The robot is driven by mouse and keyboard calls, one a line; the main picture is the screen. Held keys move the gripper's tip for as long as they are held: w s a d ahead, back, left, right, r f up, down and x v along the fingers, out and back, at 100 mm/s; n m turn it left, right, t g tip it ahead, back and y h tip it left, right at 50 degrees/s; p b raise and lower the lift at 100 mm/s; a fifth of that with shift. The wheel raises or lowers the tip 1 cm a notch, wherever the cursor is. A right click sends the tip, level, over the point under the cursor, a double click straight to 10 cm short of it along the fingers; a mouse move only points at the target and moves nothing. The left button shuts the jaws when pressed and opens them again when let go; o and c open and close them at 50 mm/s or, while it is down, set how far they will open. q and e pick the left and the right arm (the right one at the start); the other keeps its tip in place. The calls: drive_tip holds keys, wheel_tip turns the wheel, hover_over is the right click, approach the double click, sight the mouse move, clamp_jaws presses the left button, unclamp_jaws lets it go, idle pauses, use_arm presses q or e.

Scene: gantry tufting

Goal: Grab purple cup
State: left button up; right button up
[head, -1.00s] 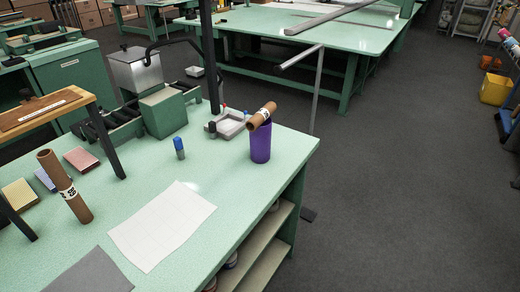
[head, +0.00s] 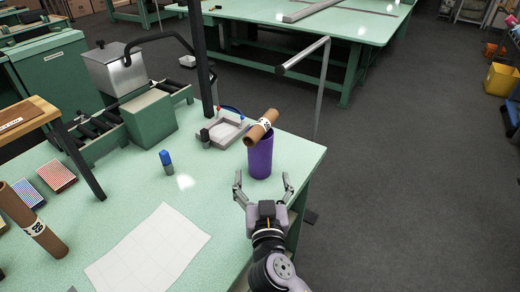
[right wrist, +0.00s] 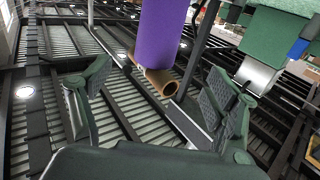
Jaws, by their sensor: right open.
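The purple cup (head: 260,158) stands upright near the right corner of the green table in the head view. A brown cardboard tube (head: 261,127) with a white label lies tilted across its top. My right gripper (head: 263,183) is open and empty, just in front of the cup on the near side, its fingers spread toward it. In the right wrist view the purple cup (right wrist: 163,35) shows upside down between the spread fingers (right wrist: 155,88) and beyond them, with the tube (right wrist: 162,83) at its rim. My left gripper is not in view.
A grey tray (head: 222,131) stands close behind the cup to the left. A blue-capped bottle (head: 167,161), a white sheet (head: 150,250) and another cardboard tube (head: 35,220) are on the table (head: 215,195). A black post rises behind the tray. The table edge is close right of the cup.

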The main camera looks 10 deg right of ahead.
sight(261, 154)
drive_tip(key=w, duration=0.2)
drive_tip(key=w+p, duration=0.1)
drive_tip(key=w, duration=0.1)
drive_tip(key=w+d, duration=0.1)
drive_tip(key=w, duration=0.1)
drive_tip(key=shift+w+p, duration=0.25)
drive_tip(key=shift+p, duration=0.1)
drive_tip(key=shift+w+d+f, duration=0.1)
drive_tip(key=shift+w+d, duration=0.1)
drive_tip(key=shift+w, duration=0.75)
drive_tip(key=shift+w+p, duration=0.3)
drive_tip(key=shift+p, duration=0.1)
drive_tip(key=w+p, duration=0.1)
drive_tip(key=w, duration=0.2)
drive_tip(key=shift+w+d+f+p, duration=0.1)
drive_tip(key=shift+w+d+p, duration=0.15)
drive_tip(key=shift+d+p, duration=0.1)
drive_tip(key=shift+w+d+f, duration=0.1)
drive_tip(key=shift+w+f, duration=0.05)
drive_tip(key=shift+w, duration=0.4)
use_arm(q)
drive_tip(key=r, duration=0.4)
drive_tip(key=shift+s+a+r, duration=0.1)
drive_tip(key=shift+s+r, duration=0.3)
use_arm(e)
drive_tip(key=shift+c, duration=0.2)
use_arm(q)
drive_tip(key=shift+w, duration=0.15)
use_arm(e)
drive_tip(key=c, duration=1.3)
